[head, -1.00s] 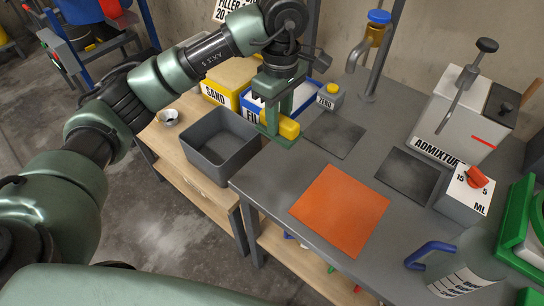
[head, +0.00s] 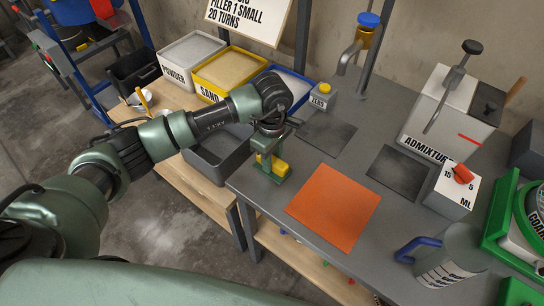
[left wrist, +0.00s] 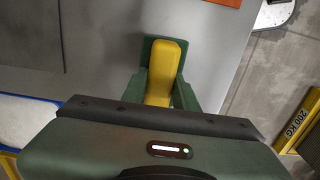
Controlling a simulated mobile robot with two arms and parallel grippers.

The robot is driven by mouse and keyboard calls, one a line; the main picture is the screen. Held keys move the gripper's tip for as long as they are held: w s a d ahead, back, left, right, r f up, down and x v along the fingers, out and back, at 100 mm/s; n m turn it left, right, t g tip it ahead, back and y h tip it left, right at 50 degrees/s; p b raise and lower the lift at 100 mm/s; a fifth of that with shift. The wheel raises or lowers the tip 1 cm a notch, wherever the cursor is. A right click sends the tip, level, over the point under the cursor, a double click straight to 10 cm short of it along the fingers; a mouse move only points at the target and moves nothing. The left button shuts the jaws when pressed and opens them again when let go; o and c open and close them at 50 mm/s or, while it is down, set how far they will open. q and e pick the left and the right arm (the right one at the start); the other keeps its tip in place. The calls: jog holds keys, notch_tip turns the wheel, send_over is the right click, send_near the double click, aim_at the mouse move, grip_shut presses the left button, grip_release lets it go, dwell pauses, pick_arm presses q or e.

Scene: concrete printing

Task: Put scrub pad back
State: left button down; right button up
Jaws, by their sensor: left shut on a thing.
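The scrub pad (head: 281,168) is a small yellow block, mostly covered by my fingers in the head view. In the left wrist view the yellow pad (left wrist: 164,68) stands out between green fingers. My left gripper (head: 267,174) is shut on it. It points down over the left end of the grey table, left of the orange mat (head: 335,207). The pad is low, close to the tabletop; I cannot tell whether it touches. My right gripper is not in view.
A grey open bin (head: 207,168) stands on the wooden bench to the left. A ZERO box (head: 322,97), dark square plates (head: 399,172), an ADMIXTURE dispenser (head: 440,130) and a jug (head: 452,256) stand on the table.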

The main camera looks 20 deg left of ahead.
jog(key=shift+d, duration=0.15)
pick_arm(q)
jog(key=shift+f, duration=0.2)
jog(key=c, duration=1.3)
grip_release()
jog(key=shift+r, duration=0.1)
jog(key=shift+o, duration=1)
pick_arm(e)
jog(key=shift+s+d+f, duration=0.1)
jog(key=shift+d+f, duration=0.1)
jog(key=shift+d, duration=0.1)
pick_arm(q)
jog(key=shift+r, duration=0.2)
jog(key=shift+w+r, duration=0.1)
jog(key=shift+r, duration=0.15)
notch_tip(320, 180, up, 11)
jog(key=b, duration=0.3)
jog(key=shift+r, duration=0.2)
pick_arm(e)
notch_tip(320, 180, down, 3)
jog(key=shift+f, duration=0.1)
